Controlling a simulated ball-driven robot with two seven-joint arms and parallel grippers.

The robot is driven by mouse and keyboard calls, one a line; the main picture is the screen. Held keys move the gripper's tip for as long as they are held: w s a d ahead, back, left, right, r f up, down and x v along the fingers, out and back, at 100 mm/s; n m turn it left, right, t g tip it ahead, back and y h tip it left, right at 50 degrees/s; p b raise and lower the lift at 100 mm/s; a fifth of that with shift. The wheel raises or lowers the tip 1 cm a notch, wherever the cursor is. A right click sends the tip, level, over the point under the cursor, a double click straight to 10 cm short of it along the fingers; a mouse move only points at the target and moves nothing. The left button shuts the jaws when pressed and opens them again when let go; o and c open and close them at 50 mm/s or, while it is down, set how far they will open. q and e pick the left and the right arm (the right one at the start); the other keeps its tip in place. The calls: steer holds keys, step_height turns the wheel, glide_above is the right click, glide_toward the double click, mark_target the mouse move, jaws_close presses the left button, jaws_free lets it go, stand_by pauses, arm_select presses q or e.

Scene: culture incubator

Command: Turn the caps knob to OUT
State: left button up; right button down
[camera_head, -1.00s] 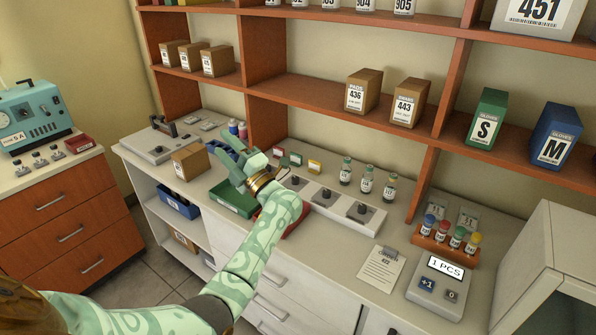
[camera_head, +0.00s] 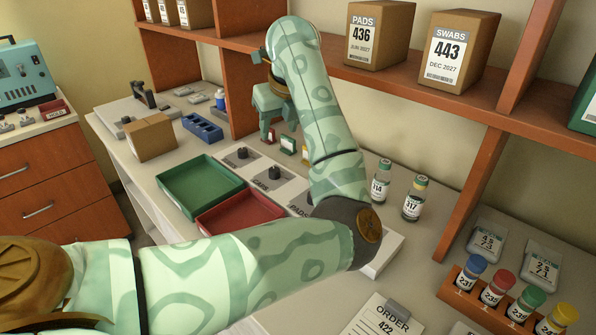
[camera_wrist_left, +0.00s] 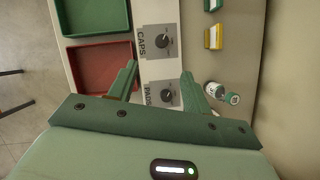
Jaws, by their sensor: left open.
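The caps knob (camera_head: 275,171) is a dark round knob on a light panel marked CAPS. It also shows upright of centre in the left wrist view (camera_wrist_left: 162,41), beyond the fingertips. Its pointer setting is too small to read. The pads knob (camera_wrist_left: 166,96) sits beside it, between the fingers in the wrist view; my arm hides it in the head view. My left gripper (camera_head: 279,132) is open and empty, with its fingers pointing down, and also shows in the wrist view (camera_wrist_left: 160,71). It appears above the panel, apart from the caps knob. My right gripper is out of view.
Another knob (camera_head: 242,153) stands left of the caps knob. A green tray (camera_head: 167,200) and a red tray (camera_head: 205,222) lie in front of the panel. Small vials (camera_head: 414,200) stand to the right. A shelf (camera_head: 420,97) with boxes runs behind my arm.

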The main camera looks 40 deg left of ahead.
arm_select(q)
steer(key=b, duration=0.3)
glide_toward(274, 170)
steer(key=b+x, duration=0.4)
steer(key=x, duration=0.3)
steer(key=shift+w+f, duration=0.1)
steer(key=shift+f, duration=0.25)
steer(key=shift+w+a+f+b, duration=0.1)
steer(key=shift+a+f+b, duration=0.2)
steer(key=shift+f, duration=0.2)
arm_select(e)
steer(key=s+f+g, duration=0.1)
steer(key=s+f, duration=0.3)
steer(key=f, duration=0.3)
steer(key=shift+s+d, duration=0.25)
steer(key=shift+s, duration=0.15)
arm_select(q)
steer(key=shift+c, duration=0.9)
steer(key=c, duration=0.8)
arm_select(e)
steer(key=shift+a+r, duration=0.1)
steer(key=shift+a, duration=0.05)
